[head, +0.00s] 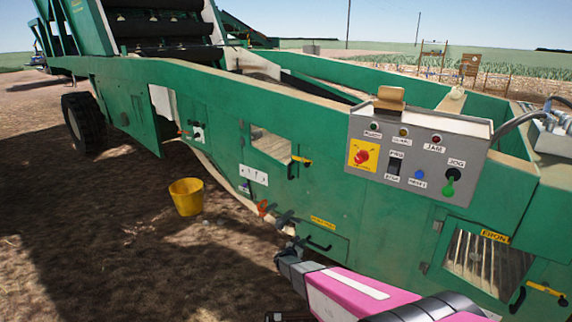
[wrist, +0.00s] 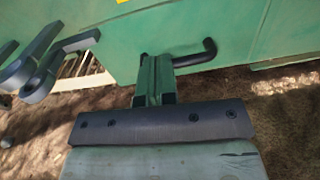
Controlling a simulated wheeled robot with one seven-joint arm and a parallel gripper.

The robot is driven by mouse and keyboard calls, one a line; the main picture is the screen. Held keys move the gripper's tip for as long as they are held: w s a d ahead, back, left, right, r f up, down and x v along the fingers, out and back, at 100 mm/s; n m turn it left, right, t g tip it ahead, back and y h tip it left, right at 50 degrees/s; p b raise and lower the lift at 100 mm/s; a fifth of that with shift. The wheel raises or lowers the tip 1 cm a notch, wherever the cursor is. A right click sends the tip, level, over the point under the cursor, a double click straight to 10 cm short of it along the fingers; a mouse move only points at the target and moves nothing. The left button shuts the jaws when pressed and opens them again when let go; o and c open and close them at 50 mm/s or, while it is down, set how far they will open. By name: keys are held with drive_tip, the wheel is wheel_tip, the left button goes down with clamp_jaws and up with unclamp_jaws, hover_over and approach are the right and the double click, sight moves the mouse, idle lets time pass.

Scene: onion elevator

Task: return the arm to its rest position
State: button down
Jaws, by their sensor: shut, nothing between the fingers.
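My arm, with pink and dark links, reaches in from the bottom right of the head view. My gripper (head: 289,244) is at its far end, low in front of the green machine's side. In the wrist view, my gripper (wrist: 155,68) has its two fingers together with nothing held. They overlap a black bar handle (wrist: 196,58) on a green panel; I cannot tell whether they touch it. The same handle (head: 319,245) shows just right of my gripper in the head view.
The green machine (head: 390,210) fills the middle and right. Its grey control box (head: 420,150) projects above my arm. Grey levers (wrist: 58,62) stand close left of my gripper in the wrist view. A yellow bucket (head: 186,198) stands on open soil at the left.

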drive_tip(key=s+d+r+m+g+y, duration=0.1)
drive_tip(key=s+d+r+m+g, duration=0.5)
drive_tip(key=s+m, duration=0.25)
drive_tip(key=s+d+r+m+g+y, duration=0.1)
drive_tip(key=s+d+r+m+g, duration=0.3)
drive_tip(key=s+d+r+m, duration=0.4)
drive_tip(key=s+a+r+m+g+y, duration=0.1)
drive_tip(key=s+a+r+m+y, duration=0.2)
drive_tip(key=s, duration=0.6)
drive_tip(key=s+a+r+m+g+y, duration=0.2)
drive_tip(key=s+r+m+y, duration=0.4)
drive_tip(key=s+r, duration=0.4)
drive_tip(key=shift+a+r+m+y, duration=0.15)
drive_tip(key=shift+a+m+y, duration=0.15)
drive_tip(key=shift+a+m, duration=0.55)
